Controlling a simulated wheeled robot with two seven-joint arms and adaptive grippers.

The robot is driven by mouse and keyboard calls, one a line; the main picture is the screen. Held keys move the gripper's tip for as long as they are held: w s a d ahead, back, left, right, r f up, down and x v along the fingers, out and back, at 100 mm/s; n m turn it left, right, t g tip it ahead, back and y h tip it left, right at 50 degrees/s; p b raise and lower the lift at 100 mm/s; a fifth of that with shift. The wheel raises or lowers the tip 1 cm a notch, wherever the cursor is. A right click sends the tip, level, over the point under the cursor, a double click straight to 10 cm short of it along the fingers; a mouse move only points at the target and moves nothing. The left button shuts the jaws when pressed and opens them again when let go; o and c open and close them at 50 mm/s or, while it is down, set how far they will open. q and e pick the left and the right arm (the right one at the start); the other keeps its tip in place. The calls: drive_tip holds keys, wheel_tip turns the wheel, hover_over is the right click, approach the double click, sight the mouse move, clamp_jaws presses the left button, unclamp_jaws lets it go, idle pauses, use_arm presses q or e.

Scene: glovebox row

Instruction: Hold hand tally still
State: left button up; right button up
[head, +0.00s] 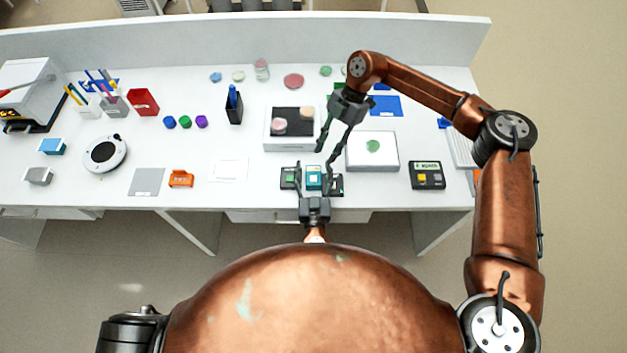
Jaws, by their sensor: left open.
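A dark device with a teal and white block (314,178) in its middle lies near the table's front edge in the head view; it may be the hand tally, but I cannot tell for sure. My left gripper (313,173) comes in from the front, open, with its fingers at either side of the teal block. I cannot tell whether they touch it. My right gripper (325,158) reaches down from the back right, open and seemingly empty, with its fingertips just behind the device. Fingers hide parts of the device.
A black-topped tray (274,145) with round dishes stands behind on the left. A white plate (386,165) with a green disc and a dark box with a yellow button (427,176) are to the right. An orange holder (181,179) and grey mat (147,182) lie left.

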use_arm(q)
drive_tip(key=shift+w, duration=0.85)
drive_tip(key=c, duration=1.3)
